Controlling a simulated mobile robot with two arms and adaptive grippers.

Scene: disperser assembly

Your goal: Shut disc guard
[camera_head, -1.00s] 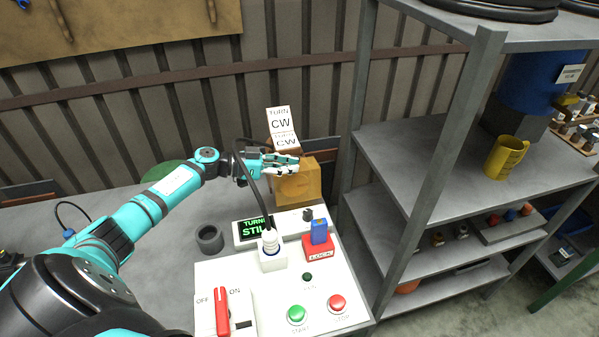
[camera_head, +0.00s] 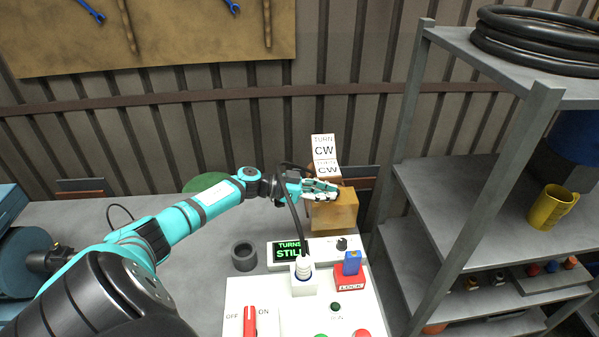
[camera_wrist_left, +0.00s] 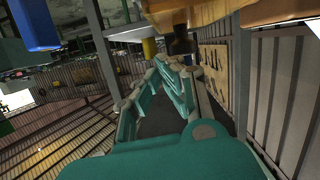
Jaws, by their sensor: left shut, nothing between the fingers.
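The disc guard appears to be the amber, see-through box (camera_head: 336,214) at the back of the white control panel (camera_head: 238,296). It also shows along the top of the left wrist view (camera_wrist_left: 275,10). I cannot tell how far shut it is. My left gripper (camera_head: 337,192) is shut and empty, its fingertips in front of the guard's upper part in the head view; I cannot tell whether they touch it. In the left wrist view its fingers (camera_wrist_left: 165,64) come together below a dark knob-like part (camera_wrist_left: 182,42). My right gripper is not in view.
A display (camera_head: 287,251) reads "STILL", beside a plug with a cable (camera_head: 304,266) and a red lock block with a blue key (camera_head: 351,263). "CW" signs (camera_head: 323,147) stand behind the guard. A dark ring (camera_head: 244,256) lies left of the panel. Grey shelving (camera_head: 470,185) stands right.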

